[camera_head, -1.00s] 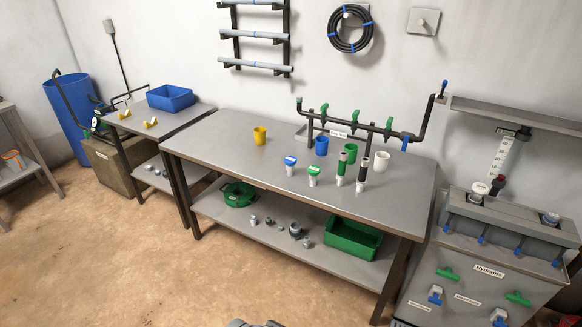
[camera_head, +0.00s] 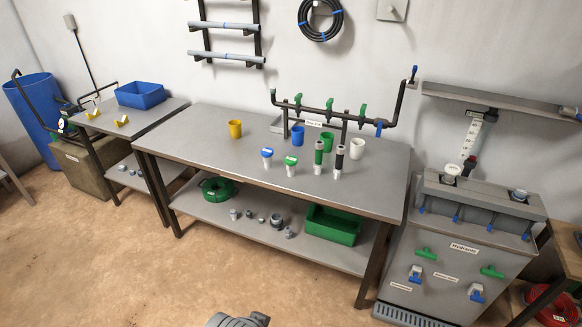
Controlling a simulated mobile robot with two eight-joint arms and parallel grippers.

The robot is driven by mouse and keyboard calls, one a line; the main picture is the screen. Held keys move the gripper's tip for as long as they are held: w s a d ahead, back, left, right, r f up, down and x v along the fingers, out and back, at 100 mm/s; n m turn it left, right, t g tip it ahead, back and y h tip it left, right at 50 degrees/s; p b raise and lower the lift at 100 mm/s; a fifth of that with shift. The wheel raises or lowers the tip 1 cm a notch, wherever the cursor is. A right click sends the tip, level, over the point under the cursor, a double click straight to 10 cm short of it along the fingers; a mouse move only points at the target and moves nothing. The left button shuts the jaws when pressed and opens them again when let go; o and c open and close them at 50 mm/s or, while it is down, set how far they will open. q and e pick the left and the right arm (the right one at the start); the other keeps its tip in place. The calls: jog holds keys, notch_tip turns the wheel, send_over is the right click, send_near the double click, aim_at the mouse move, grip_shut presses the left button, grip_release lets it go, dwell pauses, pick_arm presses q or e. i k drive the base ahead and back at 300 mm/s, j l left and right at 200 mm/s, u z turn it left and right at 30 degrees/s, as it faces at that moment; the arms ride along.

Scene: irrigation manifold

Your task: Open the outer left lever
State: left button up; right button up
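A dark pipe manifold (camera_head: 345,117) stands at the back right of the middle steel table, with a label below it. Green levers stand up along it. The leftmost green lever (camera_head: 298,99) is near the left end of the pipe, and others are a middle one (camera_head: 329,104) and a right one (camera_head: 362,110). A blue lever (camera_head: 379,128) hangs at the right end. The levers are too small to tell their exact setting. Neither gripper is in view. A grey part at the bottom edge seems to be mine.
On the steel table (camera_head: 200,140) stand a yellow cup (camera_head: 235,129), a blue cup (camera_head: 298,135), a white cup (camera_head: 357,148) and several fittings in front of the manifold. A grey cabinet (camera_head: 450,262) with green and blue handles stands at right. The floor (camera_head: 120,260) in front is clear.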

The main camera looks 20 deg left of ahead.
aim_at(423, 209)
jog(key=i+j, duration=0.1)
jog(key=i, duration=0.5)
jog(key=i+j, duration=0.1)
jog(key=i, duration=0.55)
jog(key=l+z, duration=0.05)
